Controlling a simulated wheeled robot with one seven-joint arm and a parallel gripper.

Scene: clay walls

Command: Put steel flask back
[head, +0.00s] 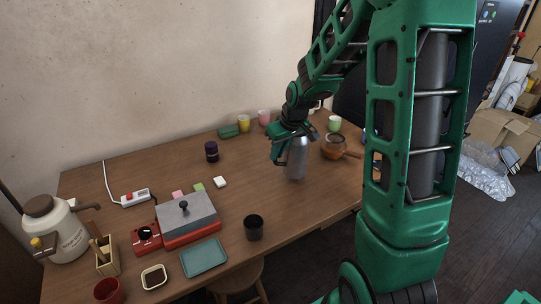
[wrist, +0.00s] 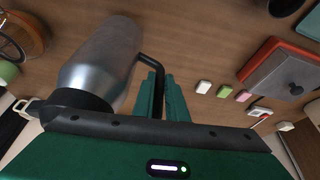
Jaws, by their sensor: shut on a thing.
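The steel flask (head: 297,160) is a silver bottle with a dark top, upright at the right part of the wooden table (head: 330,190). I cannot tell whether its base touches the table or hangs just above it. In the wrist view the flask (wrist: 100,62) fills the left side, and its black handle runs to the green fingers. My gripper (head: 279,150) is at the flask's left side, shut on the handle. In the wrist view the gripper (wrist: 164,95) has its fingers close together around the handle, which they partly hide.
A brown pot (head: 334,147) with a handle stands right of the flask. Yellow (head: 243,123), pink (head: 264,117) and green (head: 334,123) cups line the back. A red press (head: 190,220), teal tray (head: 203,258) and dark cup (head: 253,228) are in front.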

